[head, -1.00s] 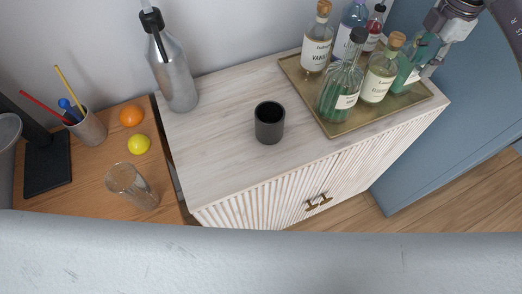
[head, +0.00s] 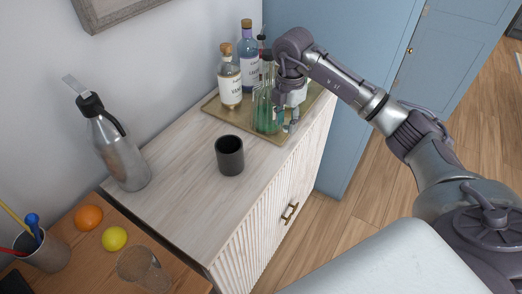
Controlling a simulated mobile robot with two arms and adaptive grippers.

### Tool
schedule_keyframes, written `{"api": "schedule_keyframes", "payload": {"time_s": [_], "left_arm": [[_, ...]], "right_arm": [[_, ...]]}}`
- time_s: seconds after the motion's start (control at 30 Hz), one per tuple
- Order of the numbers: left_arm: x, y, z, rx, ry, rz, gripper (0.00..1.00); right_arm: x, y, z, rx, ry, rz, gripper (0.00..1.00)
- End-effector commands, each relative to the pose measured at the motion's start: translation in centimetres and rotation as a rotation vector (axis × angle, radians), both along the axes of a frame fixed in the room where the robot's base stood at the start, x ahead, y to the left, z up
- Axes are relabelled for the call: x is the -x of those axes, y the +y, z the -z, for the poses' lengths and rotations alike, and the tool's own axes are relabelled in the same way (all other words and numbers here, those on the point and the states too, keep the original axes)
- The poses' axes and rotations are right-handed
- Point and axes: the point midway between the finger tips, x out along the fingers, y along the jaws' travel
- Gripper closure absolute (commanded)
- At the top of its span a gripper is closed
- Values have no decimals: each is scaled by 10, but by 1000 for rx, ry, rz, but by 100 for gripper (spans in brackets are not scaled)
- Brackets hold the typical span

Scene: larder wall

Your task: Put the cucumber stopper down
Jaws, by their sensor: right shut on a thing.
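My right gripper (head: 291,123) reaches in from the right over the front right part of the brass tray (head: 214,106). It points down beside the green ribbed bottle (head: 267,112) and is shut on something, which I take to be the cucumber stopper. The stopper itself is too small and too covered by the fingers to make out. A clear bottle stands behind the gripper and is mostly hidden by it. My left gripper is not in view.
The vanilla bottle (head: 230,85) and a blue-tinted bottle (head: 249,50) stand at the back of the tray. A dark cup (head: 230,155) and a steel bottle (head: 122,155) stand on the pale cabinet top (head: 185,185). The top around the cup is clear.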

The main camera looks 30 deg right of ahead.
Motion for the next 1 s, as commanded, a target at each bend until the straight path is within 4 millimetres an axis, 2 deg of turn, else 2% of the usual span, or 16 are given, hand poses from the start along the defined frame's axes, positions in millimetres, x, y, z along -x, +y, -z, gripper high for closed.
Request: {"api": "schedule_keyframes", "payload": {"time_s": [0.03, 0.13, 0.33, 0.47, 0.73, 1.0], "left_arm": [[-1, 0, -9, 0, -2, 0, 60], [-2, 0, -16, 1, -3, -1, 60], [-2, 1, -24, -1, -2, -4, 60], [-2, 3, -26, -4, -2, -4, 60], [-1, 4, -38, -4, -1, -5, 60], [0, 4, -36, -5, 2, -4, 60]], "right_arm": [[0, 14, 4, -3, 4, -5, 79], [0, 36, 17, -4, 3, -4, 79], [-1, 65, 36, -2, 1, -1, 79], [0, 70, 43, 0, 1, 3, 79], [0, 70, 78, 1, 2, 2, 79], [-1, 69, 82, 1, -1, 1, 79]]}}
